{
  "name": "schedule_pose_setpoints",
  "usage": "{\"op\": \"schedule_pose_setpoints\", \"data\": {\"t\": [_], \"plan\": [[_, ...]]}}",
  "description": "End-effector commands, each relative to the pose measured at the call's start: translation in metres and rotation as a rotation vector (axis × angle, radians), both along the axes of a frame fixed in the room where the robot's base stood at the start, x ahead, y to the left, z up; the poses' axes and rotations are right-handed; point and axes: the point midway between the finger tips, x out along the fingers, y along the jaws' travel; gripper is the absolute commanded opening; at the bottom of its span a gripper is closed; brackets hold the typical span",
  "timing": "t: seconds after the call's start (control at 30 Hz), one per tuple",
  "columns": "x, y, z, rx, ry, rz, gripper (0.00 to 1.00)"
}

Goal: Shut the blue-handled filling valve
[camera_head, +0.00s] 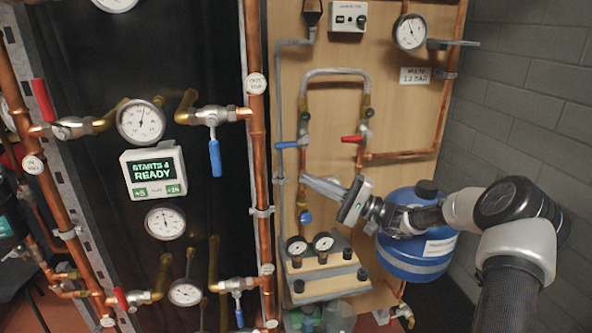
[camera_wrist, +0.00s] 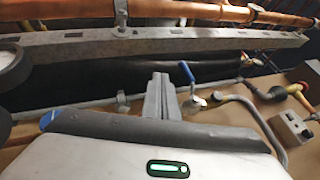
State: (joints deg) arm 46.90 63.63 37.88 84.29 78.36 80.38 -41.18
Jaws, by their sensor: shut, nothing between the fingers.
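The filling valve with the blue handle (camera_head: 287,145) is on the wooden panel, at the lower left end of a grey hose loop (camera_head: 336,71). Its handle points left, crosswise to its upright pipe. In the wrist view the blue handle (camera_wrist: 186,72) stands just right of my fingers, apart from them. My gripper (camera_head: 306,180) is shut and empty, its fingers pointing left, a little below the blue handle. It also shows in the wrist view (camera_wrist: 158,82). I cannot tell the exact depth gap between fingers and handle.
A red-handled valve (camera_head: 352,139) sits at the loop's right end. A blue knob (camera_head: 305,217) and two small gauges (camera_head: 310,244) are below my fingers. Other blue handles (camera_head: 215,158) hang on the black unit at left.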

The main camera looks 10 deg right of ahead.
Motion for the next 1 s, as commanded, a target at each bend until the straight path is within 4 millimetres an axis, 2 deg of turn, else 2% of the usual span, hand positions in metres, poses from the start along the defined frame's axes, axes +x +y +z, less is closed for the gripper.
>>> {"op": "schedule_pose_setpoints", "data": {"t": [0.1,0.3,0.7,0.77,0.87,1.0], "plan": [[-0.009,-0.021,-0.007,0.001,0.001,-0.002,0.00],[-0.018,-0.039,-0.016,0.000,0.000,-0.001,0.00],[-0.020,-0.042,-0.018,-0.001,0.000,0.001,0.00],[-0.021,-0.038,-0.017,-0.013,0.003,0.011,0.00],[-0.030,-0.014,-0.013,-0.087,0.023,0.067,0.00],[-0.063,0.045,-0.011,-0.321,0.086,0.213,0.00]]}}
